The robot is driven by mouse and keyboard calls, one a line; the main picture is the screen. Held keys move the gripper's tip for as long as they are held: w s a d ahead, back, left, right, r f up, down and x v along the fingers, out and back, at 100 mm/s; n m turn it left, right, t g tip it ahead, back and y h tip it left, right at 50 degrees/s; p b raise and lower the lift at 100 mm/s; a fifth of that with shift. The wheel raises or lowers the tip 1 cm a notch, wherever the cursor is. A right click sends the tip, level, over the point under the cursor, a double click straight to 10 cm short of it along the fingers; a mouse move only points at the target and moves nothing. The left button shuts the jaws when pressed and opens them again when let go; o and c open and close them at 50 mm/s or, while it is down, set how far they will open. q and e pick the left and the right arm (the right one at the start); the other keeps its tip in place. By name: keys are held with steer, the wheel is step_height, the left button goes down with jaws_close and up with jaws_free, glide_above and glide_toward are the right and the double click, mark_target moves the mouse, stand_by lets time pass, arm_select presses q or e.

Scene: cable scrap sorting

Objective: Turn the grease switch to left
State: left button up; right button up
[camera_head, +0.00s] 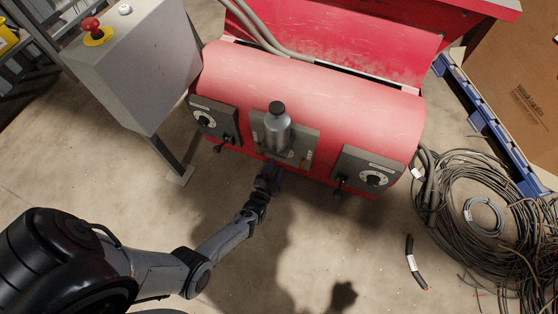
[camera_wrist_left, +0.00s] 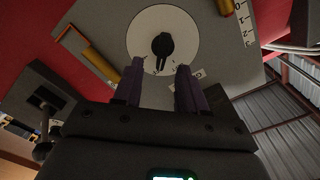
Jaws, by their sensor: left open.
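A round white dial (camera_wrist_left: 142,24) with a black knob (camera_wrist_left: 162,45) sits on a grey panel in the left wrist view. The knob's long axis is roughly upright in that picture; its label is unreadable. My left gripper (camera_wrist_left: 158,74) is open, its two purple-grey fingers just below the knob and to either side of its line, with nothing between them. In the head view my left gripper (camera_head: 269,176) is at the lower edge of the middle grey panel (camera_head: 300,143), below a grey bottle (camera_head: 277,130). The knob is not discernible there. My right gripper is out of view.
The red machine (camera_head: 320,95) also carries a left dial panel (camera_head: 205,119) and a right one (camera_head: 372,179), each with a protruding lever. A grey box with a red emergency button (camera_head: 92,27) stands left. Coiled cables (camera_head: 470,185) lie right. The floor in front is mostly clear.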

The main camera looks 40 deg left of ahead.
arm_select(q)
steer(key=b+x, duration=0.1)
steer(key=x, duration=0.3)
steer(key=shift+w+a+b, duration=0.25)
steer(key=shift+a+b, duration=0.1)
steer(key=shift+w+d, duration=0.1)
steer(key=shift+d, duration=0.05)
jaws_close()
